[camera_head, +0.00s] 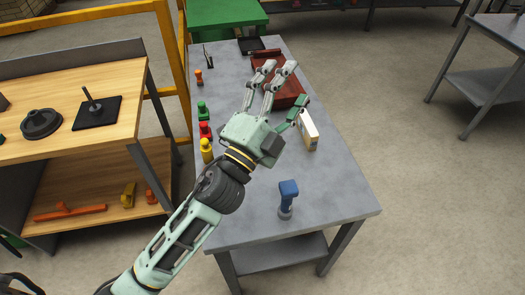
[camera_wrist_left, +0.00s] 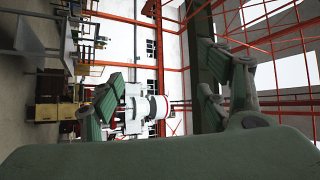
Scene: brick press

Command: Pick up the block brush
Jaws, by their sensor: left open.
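A pale cream block with a light brown edge (camera_head: 308,130), which looks like the block brush, stands near the right edge of the grey table (camera_head: 335,190). My left gripper (camera_head: 284,86) is open and empty, its fingers spread toward the far end of the table. In the head view its green finger overlaps the top of the block; I cannot tell whether they touch. The left wrist view shows the open fingers (camera_wrist_left: 165,95) with nothing between them, and the block is not seen there. My right gripper is in neither view.
A dark red tray (camera_head: 290,100) lies behind my fingers. A blue-topped tool (camera_head: 287,198) stands at the near end. Yellow (camera_head: 207,152), red (camera_head: 205,131) and green (camera_head: 203,110) pieces line the left edge. A wooden bench (camera_head: 75,75) stands left. The table's near right is clear.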

